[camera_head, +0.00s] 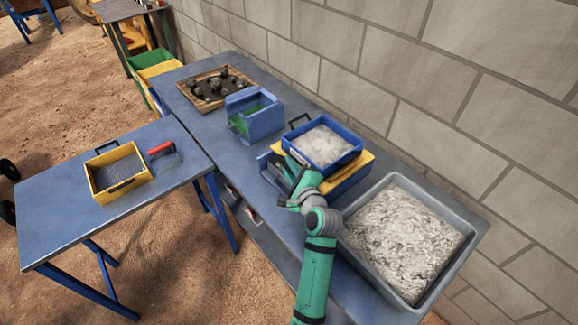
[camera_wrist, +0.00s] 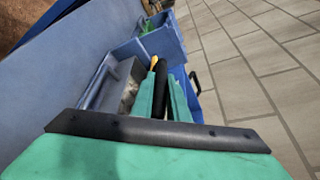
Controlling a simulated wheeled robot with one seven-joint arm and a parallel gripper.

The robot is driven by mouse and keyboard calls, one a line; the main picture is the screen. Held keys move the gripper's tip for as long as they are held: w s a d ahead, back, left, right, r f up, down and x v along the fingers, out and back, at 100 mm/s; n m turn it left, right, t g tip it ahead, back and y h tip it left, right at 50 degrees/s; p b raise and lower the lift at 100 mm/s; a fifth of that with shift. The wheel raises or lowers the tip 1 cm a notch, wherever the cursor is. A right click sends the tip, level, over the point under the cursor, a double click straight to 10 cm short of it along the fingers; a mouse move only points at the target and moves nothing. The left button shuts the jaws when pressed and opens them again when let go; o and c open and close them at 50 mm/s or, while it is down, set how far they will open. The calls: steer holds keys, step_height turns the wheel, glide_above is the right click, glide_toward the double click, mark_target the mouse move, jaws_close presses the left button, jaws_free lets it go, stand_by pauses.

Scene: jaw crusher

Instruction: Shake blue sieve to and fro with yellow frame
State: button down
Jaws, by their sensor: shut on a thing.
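The blue sieve (camera_head: 354,153) holds pale grey crushed material and sits on the yellow frame (camera_head: 361,166), above a blue box. A black handle stands at its far left side. My gripper (camera_head: 291,172) is at the sieve's near left side. In the wrist view my teal fingers (camera_wrist: 160,98) are shut around a black bar, the sieve's near handle (camera_wrist: 160,78). The blue sieve shows only partly behind the fingers in the wrist view (camera_wrist: 183,77). Only a sliver of the yellow frame shows there (camera_wrist: 154,61). The arm hides part of the sieve's near side.
A large grey tray of crushed rock (camera_head: 466,232) stands close on the right. A blue jaw crusher (camera_head: 262,122) and a wooden tray of dark stones (camera_head: 183,88) lie behind left. A block wall (camera_head: 480,60) runs along the back. A yellow sieve (camera_head: 105,196) sits on the left table.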

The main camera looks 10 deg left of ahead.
steer(key=s+a, duration=0.3)
steer(key=s, duration=0.1)
steer(key=shift+a, duration=0.4)
steer(key=c, duration=1.7)
jaws_free()
steer(key=v, duration=1)
steer(key=shift+s+d+r, duration=0.1)
steer(key=shift+s+d, duration=0.15)
steer(key=shift+s, duration=0.05)
